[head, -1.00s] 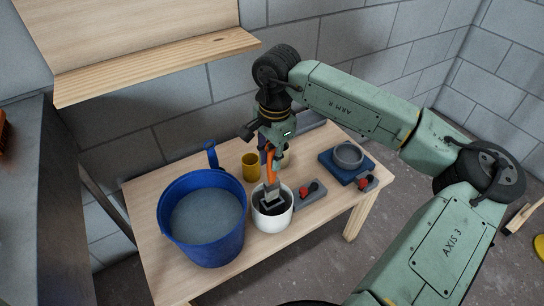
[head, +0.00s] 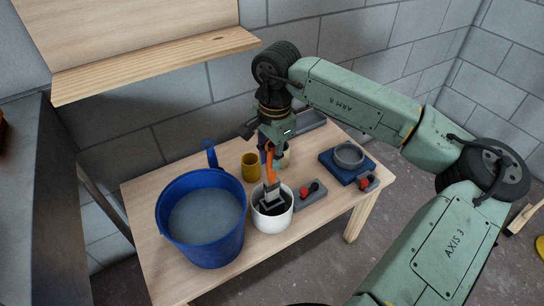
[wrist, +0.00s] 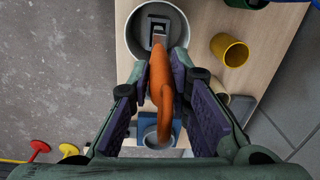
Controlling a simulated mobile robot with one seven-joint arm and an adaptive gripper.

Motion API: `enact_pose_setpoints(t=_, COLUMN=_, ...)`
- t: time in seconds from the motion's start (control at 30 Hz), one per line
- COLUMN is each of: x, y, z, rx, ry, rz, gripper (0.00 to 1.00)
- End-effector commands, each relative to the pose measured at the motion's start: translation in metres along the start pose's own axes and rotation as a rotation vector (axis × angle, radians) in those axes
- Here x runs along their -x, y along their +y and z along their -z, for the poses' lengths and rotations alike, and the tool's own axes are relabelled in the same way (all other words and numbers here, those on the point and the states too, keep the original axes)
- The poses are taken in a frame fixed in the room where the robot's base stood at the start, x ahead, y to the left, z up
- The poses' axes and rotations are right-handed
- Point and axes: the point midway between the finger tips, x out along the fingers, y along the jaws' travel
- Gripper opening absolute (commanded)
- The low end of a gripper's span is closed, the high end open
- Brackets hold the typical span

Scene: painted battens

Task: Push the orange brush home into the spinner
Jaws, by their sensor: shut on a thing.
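The brush's orange handle (head: 271,165) is in my gripper (wrist: 160,88), whose jaws are shut on it. The handle also shows in the wrist view (wrist: 158,75), curving between the fingers. The brush points down, with its grey metal part (head: 271,196) at the mouth of a white pot (head: 272,223). The pot (wrist: 134,30) has a dark inside. The bristle end is hidden in it. A grey ring on a blue base (head: 348,156) stands at the table's right, away from the brush.
A large blue bucket (head: 205,235) stands close left of the pot. A yellow cup (head: 250,167) is behind it. Grey pieces with red and black knobs (head: 309,194) lie right of the pot. A wooden shelf (head: 160,62) juts from the wall at upper left.

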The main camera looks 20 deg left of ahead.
Motion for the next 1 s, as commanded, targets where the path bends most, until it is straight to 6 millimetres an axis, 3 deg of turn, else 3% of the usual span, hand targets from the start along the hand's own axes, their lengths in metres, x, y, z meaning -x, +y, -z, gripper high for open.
enact_pose_setpoints(t=1.0, x=-0.015, y=0.001, z=0.0, rx=-0.001, ry=0.0, rz=0.0, gripper=0.0)
